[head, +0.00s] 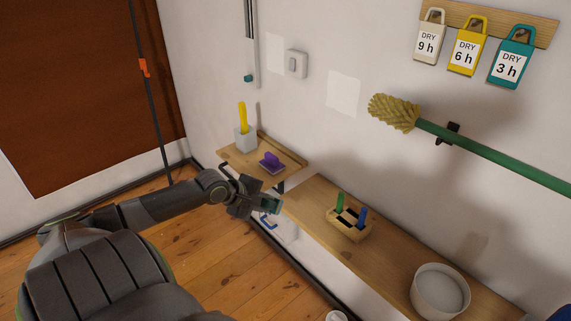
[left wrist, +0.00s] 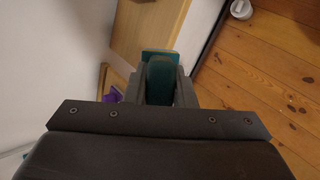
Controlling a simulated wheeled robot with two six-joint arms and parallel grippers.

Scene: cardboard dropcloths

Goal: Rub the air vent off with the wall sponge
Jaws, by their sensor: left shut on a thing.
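My left gripper (head: 264,203) is shut on a teal-handled block (left wrist: 160,80) that looks like the wall sponge. In the left wrist view, a thin blue and yellow layer shows at its far end. In the head view, only a small teal part shows between the fingers. The gripper holds it in front of the gap between two wooden shelves, apart from the wall. I cannot make out the air vent for certain in either view. My right gripper is out of view.
A purple-handled tool (head: 271,162) and a white cup (head: 245,139) with a yellow handle stand on the left shelf. A wooden holder (head: 349,228) and a white bowl (head: 440,290) stand on the right shelf. A green-handled brush (head: 470,145) hangs above. A white item (head: 286,229) lies below the gripper.

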